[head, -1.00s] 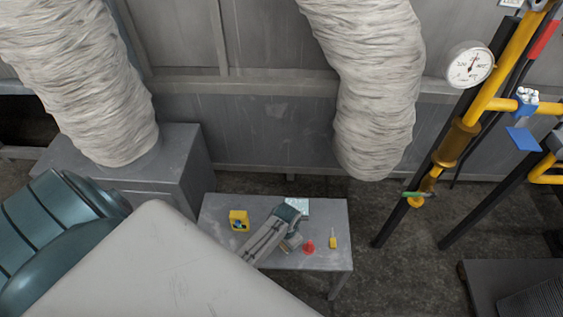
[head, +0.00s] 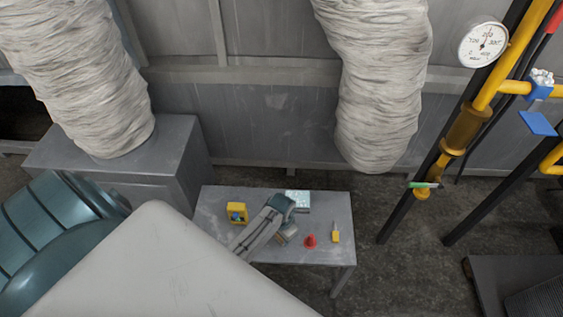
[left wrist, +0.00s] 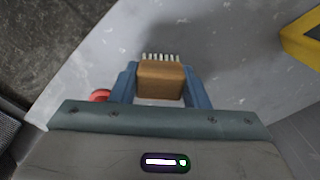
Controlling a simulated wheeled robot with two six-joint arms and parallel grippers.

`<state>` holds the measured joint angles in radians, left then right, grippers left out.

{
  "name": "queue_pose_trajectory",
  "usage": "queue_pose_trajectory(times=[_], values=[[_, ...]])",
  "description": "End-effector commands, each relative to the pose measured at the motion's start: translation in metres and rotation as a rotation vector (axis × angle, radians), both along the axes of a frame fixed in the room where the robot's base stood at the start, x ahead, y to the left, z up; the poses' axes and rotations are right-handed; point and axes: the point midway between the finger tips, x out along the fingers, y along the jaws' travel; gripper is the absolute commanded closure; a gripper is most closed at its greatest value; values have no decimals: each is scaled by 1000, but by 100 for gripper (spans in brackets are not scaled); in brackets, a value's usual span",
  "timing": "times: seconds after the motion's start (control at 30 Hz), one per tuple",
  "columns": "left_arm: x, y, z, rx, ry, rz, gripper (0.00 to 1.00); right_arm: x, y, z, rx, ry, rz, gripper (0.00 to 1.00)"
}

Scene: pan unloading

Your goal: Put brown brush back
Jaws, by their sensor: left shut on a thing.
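The brown brush (left wrist: 160,80) is between the two blue fingers of my left gripper (left wrist: 160,85) in the left wrist view, its pale bristles pointing away from the palm. The fingers are shut on its sides. I cannot tell whether the brush touches the table. My right gripper is in neither view.
On the table are a yellow box-like item (head: 237,212), a pale patterned item (head: 298,199), a red cone-like item (head: 310,241) and a small yellow tool (head: 336,236). Yellow pipes (head: 500,70) stand at right.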

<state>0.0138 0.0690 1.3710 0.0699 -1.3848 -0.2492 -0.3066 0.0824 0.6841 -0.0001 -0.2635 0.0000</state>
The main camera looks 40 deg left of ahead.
Motion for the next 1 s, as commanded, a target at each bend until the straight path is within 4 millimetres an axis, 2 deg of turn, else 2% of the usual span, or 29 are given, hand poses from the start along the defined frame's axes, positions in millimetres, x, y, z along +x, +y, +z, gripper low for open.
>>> queue_pose_trajectory(times=[0.07, 0.1, 0.2, 0.47, 0.57, 0.67, 1.0], values=[[0, 0, -3, 0, 1, 0, 80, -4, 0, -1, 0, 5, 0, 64], [0, 0, -2, 0, 1, 0, 53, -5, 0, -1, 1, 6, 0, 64], [0, 0, -2, 0, 0, 0, 37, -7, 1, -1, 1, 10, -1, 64], [0, 0, -2, 0, 0, 0, 37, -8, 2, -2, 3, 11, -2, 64], [0, 0, 4, 0, -2, 0, 37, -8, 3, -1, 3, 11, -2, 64], [1, 0, 18, 0, -3, 0, 37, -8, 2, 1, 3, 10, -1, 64], [1, 0, 89, -1, -3, -1, 37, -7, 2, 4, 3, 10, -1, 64]])
